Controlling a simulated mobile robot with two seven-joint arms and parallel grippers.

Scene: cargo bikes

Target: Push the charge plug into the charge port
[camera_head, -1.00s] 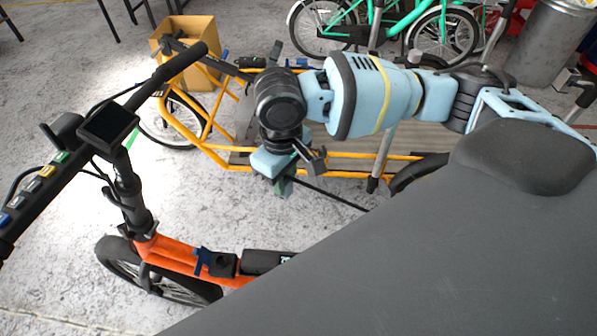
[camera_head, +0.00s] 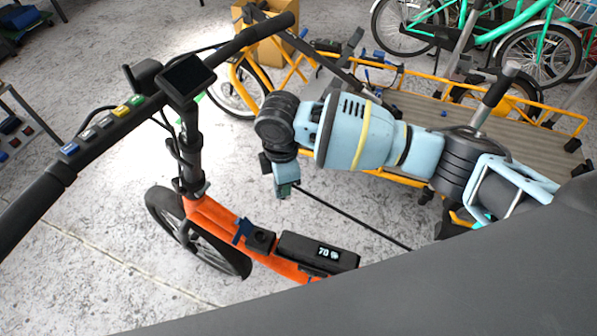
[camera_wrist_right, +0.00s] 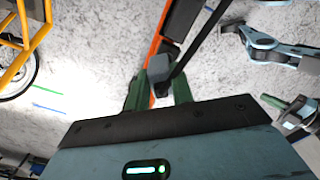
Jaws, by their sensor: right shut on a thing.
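My right gripper (camera_head: 284,188) is shut on the charge plug, a small grey and black block (camera_wrist_right: 158,72) that shows between the green fingertips in the right wrist view. A black cable (camera_head: 350,217) runs from the plug down to the right. The plug is held in the air above the orange bike (camera_head: 212,215), apart from it. On the orange frame sits a black block (camera_head: 261,240) beside a blue piece (camera_head: 242,231); this may be the charge port, but its opening cannot be made out.
A black battery box (camera_head: 318,252) reading 70 lies on the orange frame. The handlebar (camera_head: 235,42) with its display (camera_head: 187,79) stands at left. A yellow cargo bike (camera_head: 420,84) with a plank bed is behind my arm. Bare floor lies at lower left.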

